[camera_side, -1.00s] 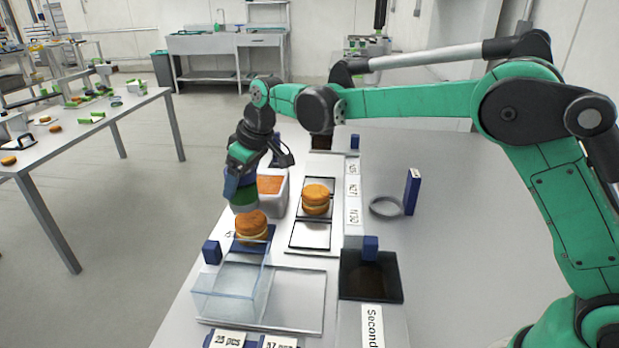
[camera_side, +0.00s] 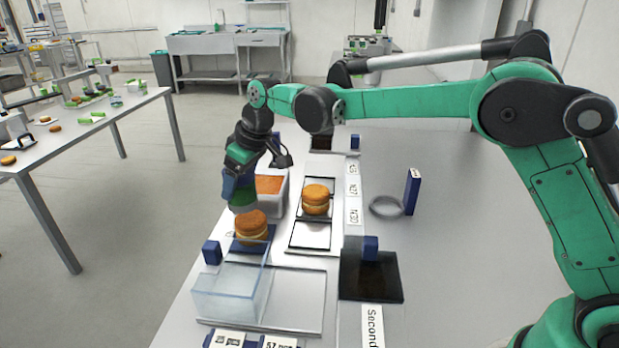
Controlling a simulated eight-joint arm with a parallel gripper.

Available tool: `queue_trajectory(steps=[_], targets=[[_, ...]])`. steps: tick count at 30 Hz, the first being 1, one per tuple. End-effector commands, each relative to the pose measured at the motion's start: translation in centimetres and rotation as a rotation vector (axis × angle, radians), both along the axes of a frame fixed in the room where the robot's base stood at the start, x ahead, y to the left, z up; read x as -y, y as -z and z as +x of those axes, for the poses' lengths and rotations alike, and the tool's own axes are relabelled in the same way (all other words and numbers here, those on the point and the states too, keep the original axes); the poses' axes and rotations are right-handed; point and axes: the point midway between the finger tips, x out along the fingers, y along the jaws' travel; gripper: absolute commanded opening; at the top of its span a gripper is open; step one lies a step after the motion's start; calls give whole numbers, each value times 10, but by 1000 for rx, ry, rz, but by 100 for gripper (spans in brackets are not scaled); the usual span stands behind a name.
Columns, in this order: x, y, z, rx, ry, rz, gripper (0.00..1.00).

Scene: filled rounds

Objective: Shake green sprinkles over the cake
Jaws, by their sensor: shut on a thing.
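My gripper (camera_side: 241,172) is shut on a shaker (camera_side: 244,201) with green contents and a pale, see-through lower end. The fingers hide its upper part. It hangs just above and slightly left of a round, orange-brown filled cake (camera_side: 251,228), with its lower end pointing down. The cake lies on a dark blue mat (camera_side: 265,245). I cannot make out any sprinkles on its top. A second, similar filled round (camera_side: 316,200) stands on a dark-edged tray (camera_side: 304,212) to the right.
A white tub with orange contents (camera_side: 272,186) stands close behind the shaker. A clear box (camera_side: 228,292) stands in front on a metal tray (camera_side: 300,300). Blue blocks (camera_side: 212,252), a grey ring (camera_side: 386,206) and a dark plate (camera_side: 370,280) lie around. The table's right side is mostly clear.

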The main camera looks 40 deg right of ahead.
Motion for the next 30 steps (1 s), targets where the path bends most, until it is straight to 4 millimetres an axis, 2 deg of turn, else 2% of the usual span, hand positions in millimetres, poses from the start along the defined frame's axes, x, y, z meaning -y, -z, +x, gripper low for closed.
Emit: queue_trajectory(steps=[10,17,25,30], targets=[[1,0,0,0,0,0,13],[19,0,0,0,1,0,13],[1,0,0,0,0,0,13],[17,0,0,0,3,0,13]])
